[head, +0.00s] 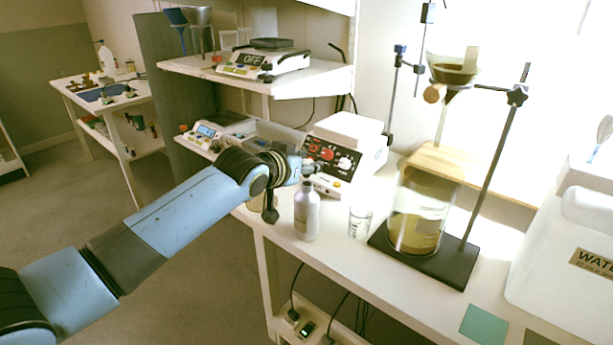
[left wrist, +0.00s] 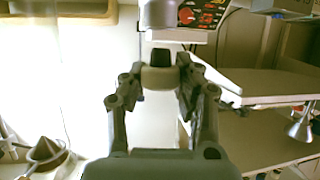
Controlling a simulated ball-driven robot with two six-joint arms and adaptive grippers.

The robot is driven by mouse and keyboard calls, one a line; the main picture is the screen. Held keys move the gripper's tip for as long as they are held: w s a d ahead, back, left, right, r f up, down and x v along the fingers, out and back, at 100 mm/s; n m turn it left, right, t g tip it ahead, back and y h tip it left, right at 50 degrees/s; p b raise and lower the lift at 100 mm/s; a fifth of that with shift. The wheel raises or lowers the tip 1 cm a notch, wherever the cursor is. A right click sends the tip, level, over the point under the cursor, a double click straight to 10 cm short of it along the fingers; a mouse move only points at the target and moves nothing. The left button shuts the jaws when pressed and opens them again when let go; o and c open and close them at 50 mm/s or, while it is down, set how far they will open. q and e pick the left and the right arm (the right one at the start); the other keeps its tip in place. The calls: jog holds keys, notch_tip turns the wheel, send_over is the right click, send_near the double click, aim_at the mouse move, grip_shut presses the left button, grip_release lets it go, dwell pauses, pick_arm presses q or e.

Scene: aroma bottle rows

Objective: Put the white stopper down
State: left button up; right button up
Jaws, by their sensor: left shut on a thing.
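My left gripper (head: 296,170) is above the bench, close over the open top of a silver-grey bottle (head: 306,212). In the left wrist view my left gripper (left wrist: 161,76) is shut on the stopper (left wrist: 160,79), a pale, cream-white band with a dark part above it. The stopper sits between both fingertips. In the head view it is small and mostly hidden by the gripper, so I cannot tell whether it touches the bottle. The bottle stands upright. My right gripper is not in view.
A clear glass beaker (head: 360,221) stands right of the bottle. A large glass vessel (head: 418,215) stands on a dark stand base (head: 440,262). A white device with red knobs (head: 345,150) is behind. A white water container (head: 565,250) is at right.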

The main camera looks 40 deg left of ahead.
aim_at(307, 175)
pick_arm(q)
jog(key=shift+f+p, duration=0.3)
jog(key=shift+f, duration=1.1)
jog(key=shift+f, duration=0.2)
jog(key=o, duration=1.1)
